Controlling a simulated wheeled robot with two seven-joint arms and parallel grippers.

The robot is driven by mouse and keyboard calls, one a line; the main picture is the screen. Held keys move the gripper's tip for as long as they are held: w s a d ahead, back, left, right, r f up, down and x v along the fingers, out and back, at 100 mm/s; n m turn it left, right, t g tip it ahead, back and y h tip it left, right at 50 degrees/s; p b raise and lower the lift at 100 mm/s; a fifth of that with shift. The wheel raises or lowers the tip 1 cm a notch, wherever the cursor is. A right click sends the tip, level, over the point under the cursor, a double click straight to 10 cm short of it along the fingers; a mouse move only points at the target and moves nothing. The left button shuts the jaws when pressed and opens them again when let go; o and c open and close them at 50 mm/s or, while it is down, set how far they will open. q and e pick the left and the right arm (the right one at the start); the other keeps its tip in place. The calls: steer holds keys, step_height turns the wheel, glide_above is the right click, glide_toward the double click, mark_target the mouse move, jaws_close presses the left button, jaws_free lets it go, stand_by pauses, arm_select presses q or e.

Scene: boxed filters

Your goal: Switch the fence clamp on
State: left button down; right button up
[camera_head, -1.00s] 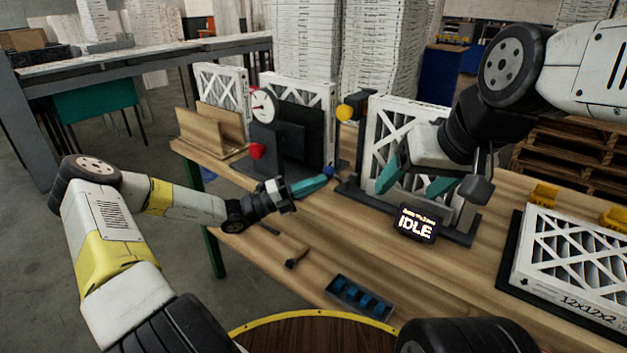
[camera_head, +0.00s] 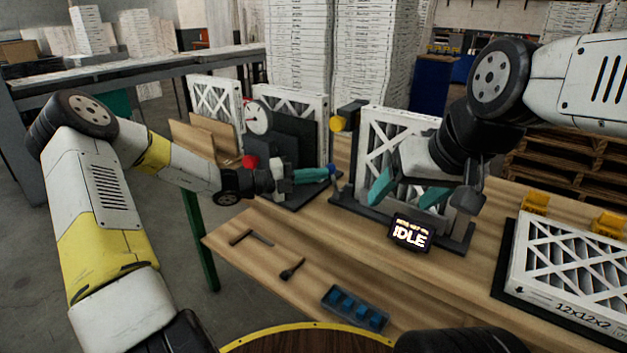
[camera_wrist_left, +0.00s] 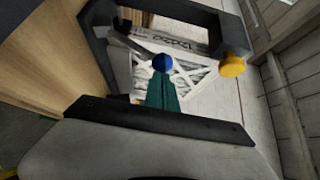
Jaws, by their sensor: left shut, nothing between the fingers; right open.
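A white-framed filter (camera_head: 375,150) stands upright in a black fixture (camera_head: 345,203) on the wooden bench. A small blue knob (camera_head: 333,170) sits at the fixture's left end; it also shows in the left wrist view (camera_wrist_left: 162,63). My left gripper (camera_head: 322,174) is shut and empty, its teal fingertips right at the blue knob. Whether they touch it I cannot tell. My right gripper (camera_head: 408,196) is open in front of the standing filter, its teal fingers spread. A small display (camera_head: 410,234) before the fixture reads IDLE. Which part is the fence clamp is not marked.
A yellow knob (camera_head: 338,124) on a black arm is near the filter's upper left. A dial gauge (camera_head: 257,118) and red knob (camera_head: 249,161) stand left. A blue-filled tray (camera_head: 355,308) and small tools lie in front. A boxed filter (camera_head: 570,270) lies right.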

arm_select(q)
steer(key=w+d+r, duration=0.1)
steer(key=w+d, duration=0.1)
steer(key=w+d+r, duration=0.1)
steer(key=w, duration=0.1)
steer(key=shift+r, duration=0.35)
steer(key=shift+w+d+r, duration=0.1)
steer(key=shift+w+r, duration=0.1)
steer(key=shift+w, duration=0.1)
steer(key=shift+r, duration=0.1)
arm_select(e)
steer(key=shift+s+a, duration=0.1)
